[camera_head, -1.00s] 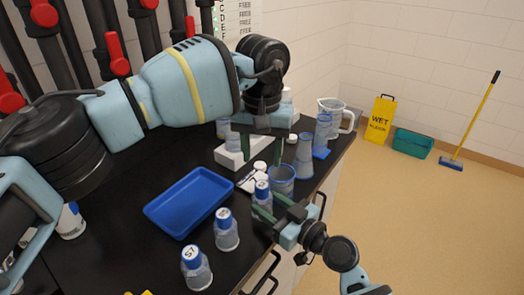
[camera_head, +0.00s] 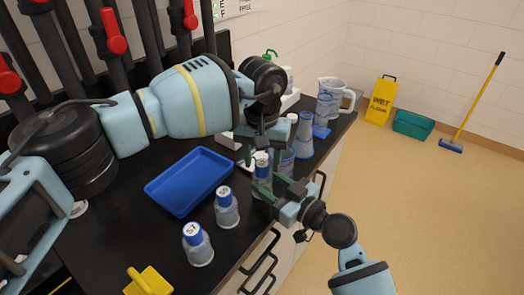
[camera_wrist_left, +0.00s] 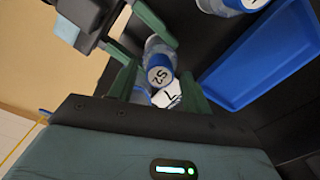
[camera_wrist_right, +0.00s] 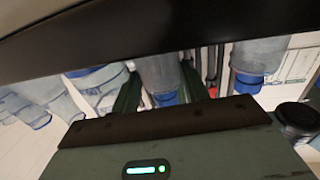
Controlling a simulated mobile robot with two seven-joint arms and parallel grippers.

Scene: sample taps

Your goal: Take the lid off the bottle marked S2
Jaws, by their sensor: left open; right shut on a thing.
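The bottle marked S2 (camera_head: 262,184) stands on the black bench right of the blue tray, its blue lid (camera_head: 262,160) on. My left gripper (camera_head: 262,154) is open over the bottle, fingers on either side of the lid. Whether they touch it I cannot tell.
Two more blue-lidded bottles stand nearby, one in the middle (camera_head: 227,208) and one nearer the front (camera_head: 197,245). A blue tray (camera_head: 150,190) lies to the left. Beakers and a jug (camera_head: 345,98) crowd the bench behind. A yellow object (camera_head: 148,281) is at the front left.

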